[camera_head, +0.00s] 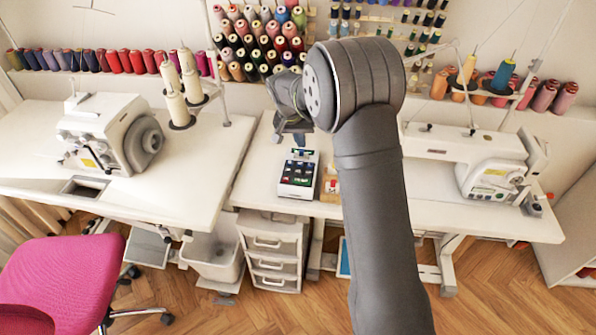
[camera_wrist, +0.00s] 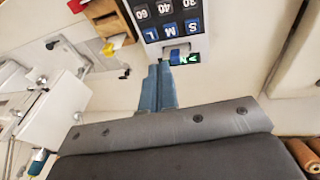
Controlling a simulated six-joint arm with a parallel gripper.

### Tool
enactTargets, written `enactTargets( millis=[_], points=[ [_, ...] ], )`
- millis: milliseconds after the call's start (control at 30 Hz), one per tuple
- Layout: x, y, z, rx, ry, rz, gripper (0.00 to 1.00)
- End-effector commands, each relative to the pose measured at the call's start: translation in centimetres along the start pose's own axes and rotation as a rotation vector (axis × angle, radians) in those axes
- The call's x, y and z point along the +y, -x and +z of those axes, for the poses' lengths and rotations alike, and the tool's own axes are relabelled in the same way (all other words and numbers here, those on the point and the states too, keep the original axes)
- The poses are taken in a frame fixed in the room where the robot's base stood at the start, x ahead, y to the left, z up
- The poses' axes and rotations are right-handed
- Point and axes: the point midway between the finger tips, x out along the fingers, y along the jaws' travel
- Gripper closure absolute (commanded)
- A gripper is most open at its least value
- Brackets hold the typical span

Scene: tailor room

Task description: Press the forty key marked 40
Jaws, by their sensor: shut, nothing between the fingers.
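The keypad (camera_head: 297,174) is a white box with dark keys, standing on the white table below and just right of my gripper (camera_head: 291,137) in the head view. In the wrist view its panel (camera_wrist: 202,42) enters from the top edge. The 40 key (camera_wrist: 163,7) is a dark key at the top, between the key marked 60 and another partly cut off. Keys marked S, M and L form the row nearer my gripper. My gripper (camera_wrist: 165,70) is shut and empty. Its blue-grey fingertips point at the panel's near edge, by a small lit green display. Contact cannot be told.
A wooden block (camera_wrist: 108,18) with a yellow and red part stands beside the keypad. A sewing machine (camera_head: 480,160) stands to the right, and another machine (camera_head: 110,135) to the left. Thread spools (camera_head: 260,45) hang behind. The tabletop left of the keypad is clear.

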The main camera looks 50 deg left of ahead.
Motion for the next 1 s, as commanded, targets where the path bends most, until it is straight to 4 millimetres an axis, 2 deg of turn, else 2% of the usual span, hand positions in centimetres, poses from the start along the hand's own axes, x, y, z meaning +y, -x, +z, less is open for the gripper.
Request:
enactTargets(
  millis=[167,400,633,1000],
  points=[
    [0.0,0.7,2.1,0.098,-0.004,0.185,1.00],
    [-0.1,2.5,3.2,0.272,-0.019,0.343,1.00],
    [-0.4,3.4,3.4,0.359,-0.026,0.390,1.00],
    [-0.4,3.4,3.4,0.365,-0.027,0.394,1.00]
  ],
)
